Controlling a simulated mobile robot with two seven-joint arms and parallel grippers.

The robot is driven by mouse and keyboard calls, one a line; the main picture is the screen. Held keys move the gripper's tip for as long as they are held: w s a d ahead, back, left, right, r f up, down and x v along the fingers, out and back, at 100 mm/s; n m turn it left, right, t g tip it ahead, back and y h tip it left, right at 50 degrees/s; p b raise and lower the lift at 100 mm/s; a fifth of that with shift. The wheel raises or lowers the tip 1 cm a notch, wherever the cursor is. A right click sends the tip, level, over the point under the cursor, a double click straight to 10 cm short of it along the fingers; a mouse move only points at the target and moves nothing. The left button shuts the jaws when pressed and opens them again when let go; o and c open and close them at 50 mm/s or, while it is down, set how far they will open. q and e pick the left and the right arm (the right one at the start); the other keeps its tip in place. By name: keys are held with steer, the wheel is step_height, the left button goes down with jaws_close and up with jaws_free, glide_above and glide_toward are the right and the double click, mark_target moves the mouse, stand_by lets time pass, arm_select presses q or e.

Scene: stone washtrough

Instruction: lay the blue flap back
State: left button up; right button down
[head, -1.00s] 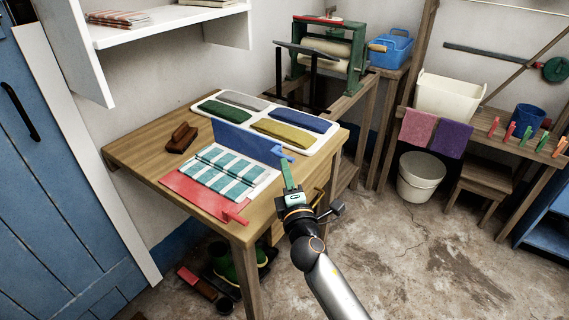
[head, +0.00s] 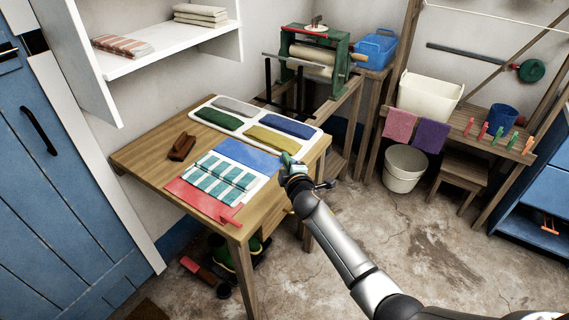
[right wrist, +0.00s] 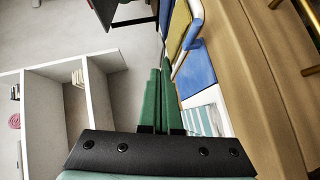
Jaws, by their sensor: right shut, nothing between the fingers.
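The blue flap (head: 248,153) is folded back from the teal-and-white striped cloth (head: 218,177) and lies flat or nearly flat towards the tray. In the right wrist view the blue flap (right wrist: 197,68) shows beside the fingers. A red flap (head: 197,200) lies flat along the front of the cloth, with a tab at its right end. My right gripper (head: 286,160) is shut and empty at the right end of the blue flap, and its green fingers (right wrist: 160,95) show in the right wrist view. It hides the blue tab in the head view; contact cannot be told. My left gripper is out of view.
A white tray (head: 222,129) with several folded coloured cloths lies behind the flap. A brown wooden block (head: 182,144) stands at the left on the wooden table (head: 150,160). A green mangle (head: 322,65) stands behind.

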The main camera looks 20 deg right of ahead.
steer(key=shift+w+d+f, duration=0.15)
steer(key=shift+w+d, duration=0.3)
steer(key=shift+d, duration=0.05)
steer(key=shift+w+d+f, duration=0.15)
steer(key=shift+w+d, duration=0.25)
steer(key=shift+d, duration=0.1)
steer(key=shift+w+d+f, duration=0.25)
steer(key=shift+w+d, duration=0.2)
steer(key=shift+d, duration=0.1)
steer(key=shift+w+d, duration=0.15)
steer(key=shift+d, duration=0.1)
steer(key=shift+w+d+f+m+g+y, duration=0.2)
steer(key=shift+d+f+m+g+y, duration=0.15)
steer(key=shift+m+g, duration=0.2)
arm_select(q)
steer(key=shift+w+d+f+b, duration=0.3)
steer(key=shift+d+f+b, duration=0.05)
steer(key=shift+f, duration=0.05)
arm_select(e)
steer(key=shift+w+d+f, duration=0.25)
steer(key=shift+w+f, duration=0.05)
steer(key=shift+f, duration=0.15)
steer(key=shift+w+d+f, duration=0.25)
steer(key=shift+f, duration=0.15)
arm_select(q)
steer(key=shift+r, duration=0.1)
arm_select(e)
steer(key=shift+d, duration=0.1)
